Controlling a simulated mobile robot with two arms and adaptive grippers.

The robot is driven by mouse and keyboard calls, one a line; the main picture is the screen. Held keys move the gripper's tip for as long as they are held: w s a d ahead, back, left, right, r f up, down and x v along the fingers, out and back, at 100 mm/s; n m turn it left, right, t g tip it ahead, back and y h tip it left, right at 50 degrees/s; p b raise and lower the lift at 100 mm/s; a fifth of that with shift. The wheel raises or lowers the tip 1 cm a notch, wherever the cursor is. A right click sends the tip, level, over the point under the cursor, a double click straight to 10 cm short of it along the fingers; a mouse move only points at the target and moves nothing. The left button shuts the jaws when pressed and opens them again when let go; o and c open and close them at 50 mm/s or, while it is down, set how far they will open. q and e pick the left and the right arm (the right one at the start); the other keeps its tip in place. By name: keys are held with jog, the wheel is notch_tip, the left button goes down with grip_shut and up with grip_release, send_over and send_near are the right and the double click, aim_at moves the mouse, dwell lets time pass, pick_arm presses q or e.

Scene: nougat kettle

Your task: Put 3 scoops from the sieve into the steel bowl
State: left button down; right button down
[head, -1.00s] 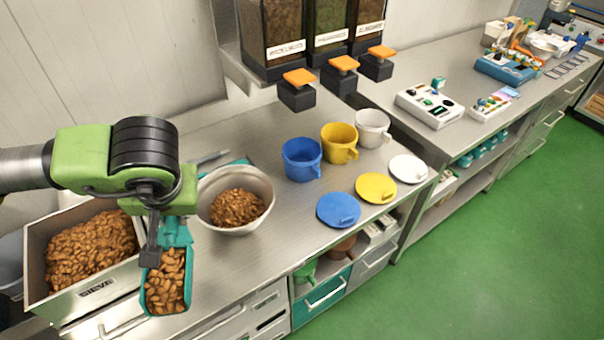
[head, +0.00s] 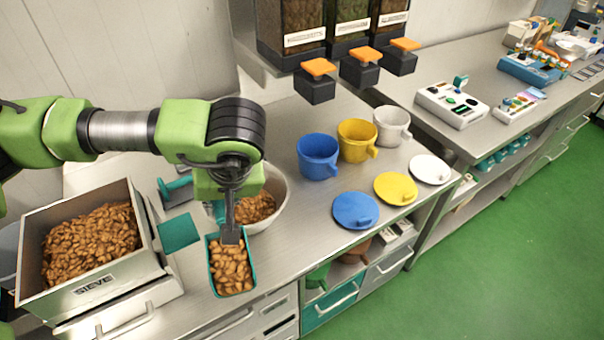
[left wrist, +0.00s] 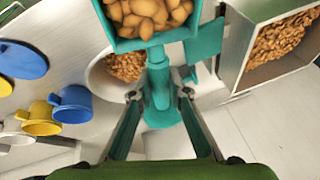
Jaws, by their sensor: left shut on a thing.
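My left gripper (head: 230,232) is shut on the handle of a teal scoop (head: 212,268). The scoop is full of brown nuts and is held about level in front of the steel bowl. In the left wrist view the gripper (left wrist: 160,94) grips the scoop's handle (left wrist: 158,75), with the loaded scoop at the top. The steel bowl (head: 283,184) is partly hidden behind my gripper and holds brown nuts; it also shows in the left wrist view (left wrist: 97,78). The sieve (head: 135,268), a labelled box of nuts, stands at the left. My right gripper is not in view.
A teal flat piece (head: 180,232) and a teal handle (head: 176,190) are between sieve and bowl. Blue (head: 318,158), yellow (head: 352,143) and white (head: 392,125) jugs stand right of the bowl, their lids in front. Dispensers (head: 318,82) hang behind.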

pick_arm(q)
jog(key=w+d+f+m+g+h+p, duration=0.25)
jog(key=w+d+m+h, duration=0.35)
jog(key=m, duration=0.7)
jog(key=w+d+f+m+g+h+p, duration=0.1)
jog(key=w+d+m+h+p, duration=0.2)
jog(key=d+m+h, duration=0.75)
jog(key=w+a+r+m+g+h+b, duration=0.1)
jog(key=w+a+r+g+h+b, duration=0.2)
jog(key=a+r+b, duration=0.6)
jog(key=w+a+r+h, duration=0.1)
jog(key=a+h, duration=0.1)
jog(key=a, duration=0.2)
jog(key=shift+w+r+b, duration=0.15)
jog(key=shift+w+b, duration=0.15)
